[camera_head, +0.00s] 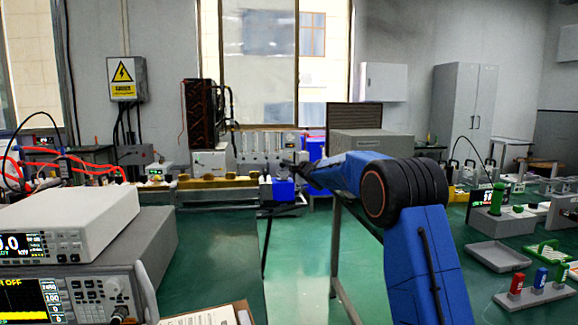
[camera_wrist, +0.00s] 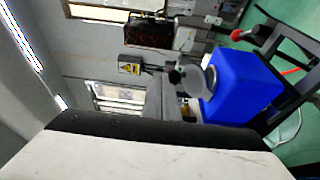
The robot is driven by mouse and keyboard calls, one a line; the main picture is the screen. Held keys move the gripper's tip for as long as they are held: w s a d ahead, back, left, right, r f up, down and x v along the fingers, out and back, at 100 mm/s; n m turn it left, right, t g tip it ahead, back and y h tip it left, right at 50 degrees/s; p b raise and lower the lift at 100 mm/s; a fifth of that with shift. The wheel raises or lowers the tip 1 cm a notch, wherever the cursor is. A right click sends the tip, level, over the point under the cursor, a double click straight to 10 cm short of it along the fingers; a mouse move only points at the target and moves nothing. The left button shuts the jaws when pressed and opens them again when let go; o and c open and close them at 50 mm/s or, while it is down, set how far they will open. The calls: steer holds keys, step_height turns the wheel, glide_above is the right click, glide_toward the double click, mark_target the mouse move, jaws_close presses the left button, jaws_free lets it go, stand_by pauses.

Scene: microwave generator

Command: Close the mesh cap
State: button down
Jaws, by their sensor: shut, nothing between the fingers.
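A mesh panel (camera_head: 353,117) in a dark frame, which looks like the mesh cap, stands upright at the back of a grey box (camera_head: 372,139) in the head view. It appears raised, not lying flat. My gripper (camera_head: 289,165) is at the end of my blue arm, to the left of the grey box and apart from the panel. It is shut and empty. In the wrist view I cannot make out the mesh panel clearly, and a large pale and dark surface fills the bottom.
A blue container (camera_head: 283,189) is below my gripper; it also shows in the wrist view (camera_wrist: 240,87). A bench with instruments (camera_head: 70,226) is at the left. A bench with small parts and a grey tray (camera_head: 498,256) is at the right.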

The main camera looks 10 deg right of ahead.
mark_target(286, 170)
steer(key=shift+w+f, duration=0.1)
steer(key=shift+w, duration=1.25)
steer(key=shift+w+f, duration=0.2)
steer(key=shift+w, duration=0.35)
steer(key=shift+w+f, duration=0.2)
steer(key=shift+w, duration=0.35)
